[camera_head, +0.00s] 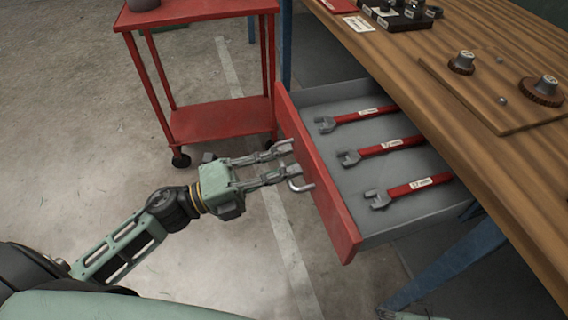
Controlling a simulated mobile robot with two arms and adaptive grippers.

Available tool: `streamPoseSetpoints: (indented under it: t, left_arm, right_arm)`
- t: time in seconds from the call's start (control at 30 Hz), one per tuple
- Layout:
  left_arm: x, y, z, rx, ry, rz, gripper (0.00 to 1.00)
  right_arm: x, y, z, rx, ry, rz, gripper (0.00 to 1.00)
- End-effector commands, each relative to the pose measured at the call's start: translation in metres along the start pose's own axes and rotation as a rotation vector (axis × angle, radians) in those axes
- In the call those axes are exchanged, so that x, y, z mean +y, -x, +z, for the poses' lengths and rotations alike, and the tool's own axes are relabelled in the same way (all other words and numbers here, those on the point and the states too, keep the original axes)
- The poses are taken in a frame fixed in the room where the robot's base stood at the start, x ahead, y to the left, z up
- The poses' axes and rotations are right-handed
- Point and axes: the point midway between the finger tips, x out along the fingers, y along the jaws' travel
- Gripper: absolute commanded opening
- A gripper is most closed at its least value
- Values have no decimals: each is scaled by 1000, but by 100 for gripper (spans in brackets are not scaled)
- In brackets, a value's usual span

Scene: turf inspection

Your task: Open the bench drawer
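The bench drawer (318,172) has a red front and a grey tray, and it stands pulled out from under the wooden bench. Several red-handled wrenches (388,146) lie in it. A metal handle (300,186) sticks out from the drawer front. My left gripper (291,161) is at the handle with its two fingers apart, reaching up to the bar. Whether the fingers touch the bar is hard to tell. A small pale-green piece with a dark tip at the bottom edge may be part of my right gripper (400,315); its fingers cannot be made out.
A red wheeled cart (222,118) stands just left of the drawer. The wooden bench top (490,160) holds a board with knobs (541,90) and a dark block of small parts (395,14). A blue bench leg (455,266) stands below the drawer. The concrete floor is clear at left.

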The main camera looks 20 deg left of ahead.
Motion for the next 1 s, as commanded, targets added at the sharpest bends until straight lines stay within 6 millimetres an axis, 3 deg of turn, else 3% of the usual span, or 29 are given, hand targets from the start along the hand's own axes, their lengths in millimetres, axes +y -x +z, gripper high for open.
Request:
streamPoseSetpoints:
  t: [0.17, 0.53, 0.67, 1.0]
  left_arm:
    - [0, 0, 0, 0, 0, -1, 28]
    - [0, 6, 0, -1, 2, 0, 28]
    - [1, 24, 0, -2, 3, 2, 28]
    - [1, 95, 0, -3, 4, 2, 28]
  right_arm:
    - [0, 0, 0, -1, 0, 0, 58]
    - [0, 0, 0, -1, 2, 0, 58]
    - [0, 0, 0, -2, 2, 0, 58]
    - [0, 0, 1, -2, 0, 0, 58]
